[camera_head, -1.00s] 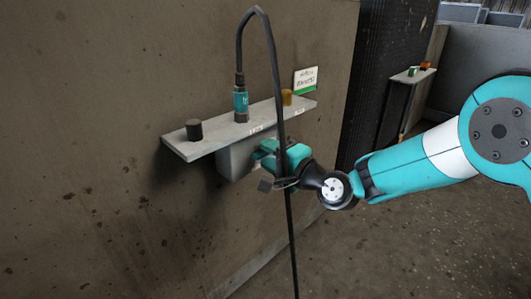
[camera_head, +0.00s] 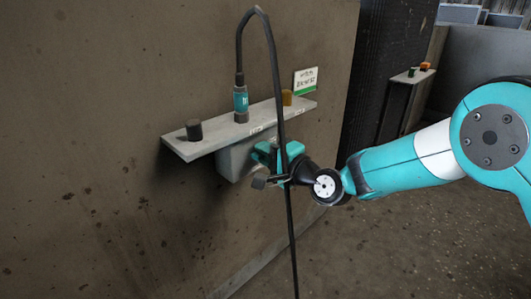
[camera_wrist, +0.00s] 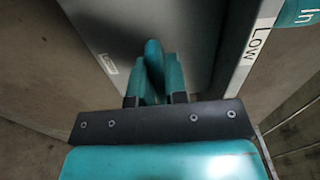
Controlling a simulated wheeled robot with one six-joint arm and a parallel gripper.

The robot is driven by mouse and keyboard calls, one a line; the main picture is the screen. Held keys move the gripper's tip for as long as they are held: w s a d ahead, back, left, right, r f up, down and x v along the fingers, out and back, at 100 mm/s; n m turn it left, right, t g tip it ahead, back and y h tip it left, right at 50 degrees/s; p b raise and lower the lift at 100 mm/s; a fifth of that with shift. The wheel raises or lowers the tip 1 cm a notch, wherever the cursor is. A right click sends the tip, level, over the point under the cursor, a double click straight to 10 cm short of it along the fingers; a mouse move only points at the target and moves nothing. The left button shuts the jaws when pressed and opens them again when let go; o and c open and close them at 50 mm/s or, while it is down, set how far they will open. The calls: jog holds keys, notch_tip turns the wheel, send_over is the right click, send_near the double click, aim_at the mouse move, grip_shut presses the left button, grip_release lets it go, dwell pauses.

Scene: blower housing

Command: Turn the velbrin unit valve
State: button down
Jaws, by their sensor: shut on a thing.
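The valve sits on the front of a grey box (camera_head: 236,160) under a shelf. In the wrist view a rounded teal piece, seemingly the valve handle (camera_wrist: 153,58), stands out from the grey box face (camera_wrist: 125,25) between my teal fingers. My gripper (camera_head: 268,152) is at the box front and shut on this handle. In the wrist view my gripper (camera_wrist: 154,85) has a finger on each side of it. The handle's base and exact angle are mostly hidden by the fingers; in the head view the handle cannot be told apart from my gripper.
The shelf (camera_head: 180,147) carries a black knob (camera_head: 194,130), a teal cylinder (camera_head: 241,101) with a black hose (camera_head: 271,50), and an amber piece (camera_head: 287,97). The hose hangs past my gripper. A "LOW" label (camera_wrist: 257,42) marks the shelf edge. A sign (camera_head: 305,80) stands behind.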

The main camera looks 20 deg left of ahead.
jog(key=n+b, duration=0.2)
jog(key=n, duration=0.2)
jog(key=shift+f, duration=0.2)
jog(key=n+b, duration=0.3)
jog(key=n, duration=0.1)
jog(key=shift+n, duration=0.3)
jog(key=n+b, duration=0.3)
jog(key=n, duration=0.1)
jog(key=shift+n+b, duration=1)
jog(key=shift+n, duration=0.4)
jog(key=shift+r+n, duration=0.1)
jog(key=shift+n, duration=0.2)
jog(key=c, duration=1.1)
grip_release()
jog(key=shift+c, duration=0.2)
